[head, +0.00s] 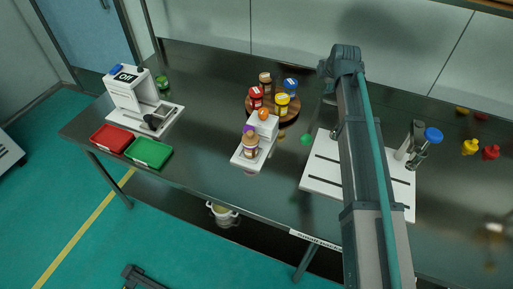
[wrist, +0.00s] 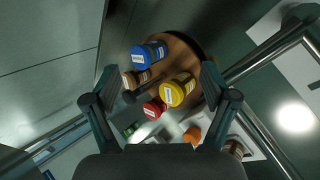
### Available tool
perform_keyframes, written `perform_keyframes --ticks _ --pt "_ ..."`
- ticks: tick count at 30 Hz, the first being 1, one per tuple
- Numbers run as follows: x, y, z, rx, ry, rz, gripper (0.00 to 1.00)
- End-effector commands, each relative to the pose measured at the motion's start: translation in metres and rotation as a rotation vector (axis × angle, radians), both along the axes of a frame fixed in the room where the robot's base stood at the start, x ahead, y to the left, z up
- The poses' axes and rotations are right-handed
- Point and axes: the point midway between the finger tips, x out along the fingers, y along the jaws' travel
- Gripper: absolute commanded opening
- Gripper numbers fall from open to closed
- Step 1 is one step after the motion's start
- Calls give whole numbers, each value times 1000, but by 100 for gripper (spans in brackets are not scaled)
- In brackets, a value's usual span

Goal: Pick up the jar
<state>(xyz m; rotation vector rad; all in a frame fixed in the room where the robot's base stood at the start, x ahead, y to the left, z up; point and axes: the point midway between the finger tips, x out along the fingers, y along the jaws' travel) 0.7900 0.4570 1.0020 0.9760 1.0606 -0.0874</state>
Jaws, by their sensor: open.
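Several jars stand on a round wooden tray (head: 291,115): a blue-lidded jar (head: 290,86), a yellow-lidded jar (head: 282,103), a red-lidded jar (head: 256,98) and a brown-lidded jar (head: 265,83). My gripper (wrist: 158,90) is open and empty above the tray. In the wrist view, the yellow lid (wrist: 172,94), blue lid (wrist: 140,57) and red lid (wrist: 152,110) show between or near the fingers.
A white machine (head: 128,90) with a display stands at the left, near a red tray (head: 112,138) and a green tray (head: 149,152). A white slotted board (head: 321,170) lies under my arm. Clear containers (head: 418,148) and yellow and red pieces (head: 470,146) are at the right.

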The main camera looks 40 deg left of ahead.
Motion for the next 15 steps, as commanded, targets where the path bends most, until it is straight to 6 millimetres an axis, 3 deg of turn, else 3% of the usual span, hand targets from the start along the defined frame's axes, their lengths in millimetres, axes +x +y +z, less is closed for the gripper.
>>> perform_keyframes --ticks 1,3,6,12,15 --pt "-22 30 -3 -16 19 56 85" --pt "-54 65 -9 -47 50 132 85" --pt "-109 102 -22 -138 117 257 85" --pt "-198 121 -50 -365 259 468 85" --pt "-234 123 -57 -459 316 555 85"
